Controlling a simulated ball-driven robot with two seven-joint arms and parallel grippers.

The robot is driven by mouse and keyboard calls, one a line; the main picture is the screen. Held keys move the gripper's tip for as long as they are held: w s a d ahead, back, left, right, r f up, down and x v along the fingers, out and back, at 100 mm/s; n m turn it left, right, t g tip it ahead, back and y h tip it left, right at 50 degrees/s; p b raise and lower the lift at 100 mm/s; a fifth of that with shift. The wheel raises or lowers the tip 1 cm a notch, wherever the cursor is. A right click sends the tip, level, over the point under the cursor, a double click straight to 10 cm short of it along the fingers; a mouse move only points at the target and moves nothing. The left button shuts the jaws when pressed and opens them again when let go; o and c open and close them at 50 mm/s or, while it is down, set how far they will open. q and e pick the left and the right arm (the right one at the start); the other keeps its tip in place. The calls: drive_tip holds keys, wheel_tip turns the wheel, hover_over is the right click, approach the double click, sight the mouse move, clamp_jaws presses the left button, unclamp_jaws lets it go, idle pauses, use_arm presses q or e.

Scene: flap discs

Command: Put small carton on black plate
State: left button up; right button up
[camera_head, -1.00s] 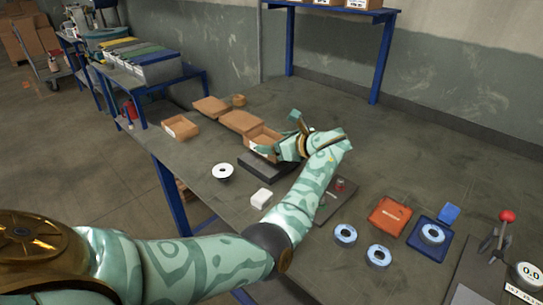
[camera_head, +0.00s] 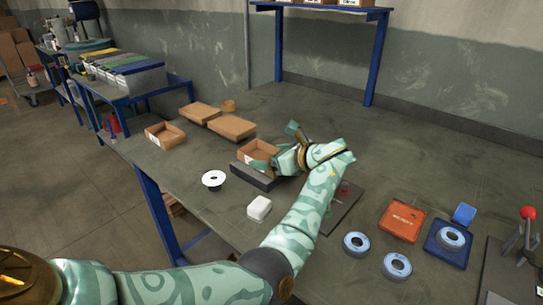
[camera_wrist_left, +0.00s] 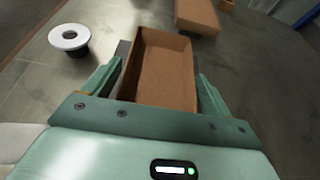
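The small carton (camera_head: 258,148) is an open brown box. It appears to rest on the black plate (camera_head: 248,176), a dark flat slab whose front edge shows below it. My left gripper (camera_head: 272,152) is around the carton from the right. In the left wrist view the carton (camera_wrist_left: 162,75) lies between the two fingers, with narrow gaps beside them, so the gripper (camera_wrist_left: 160,80) looks open. A bit of the black plate (camera_wrist_left: 122,50) shows left of the carton there; most of it is hidden. My right gripper is not in view.
A white-topped spool (camera_head: 214,180) and a white block (camera_head: 259,208) are in front. Blue-white discs (camera_head: 356,244) and an orange case (camera_head: 402,221) lie to the right. The table's back right is clear.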

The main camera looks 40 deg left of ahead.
use_arm(q)
drive_tip(key=shift+o, duration=0.6)
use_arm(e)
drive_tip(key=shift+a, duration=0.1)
use_arm(q)
drive_tip(key=shift+d+r, duration=0.3)
drive_tip(key=w+p+v, duration=0.1)
drive_tip(key=p+v, duration=0.1)
drive_tip(key=v, duration=0.9)
drive_tip(key=shift+s+d, duration=0.15)
drive_tip(key=shift+s, duration=0.35)
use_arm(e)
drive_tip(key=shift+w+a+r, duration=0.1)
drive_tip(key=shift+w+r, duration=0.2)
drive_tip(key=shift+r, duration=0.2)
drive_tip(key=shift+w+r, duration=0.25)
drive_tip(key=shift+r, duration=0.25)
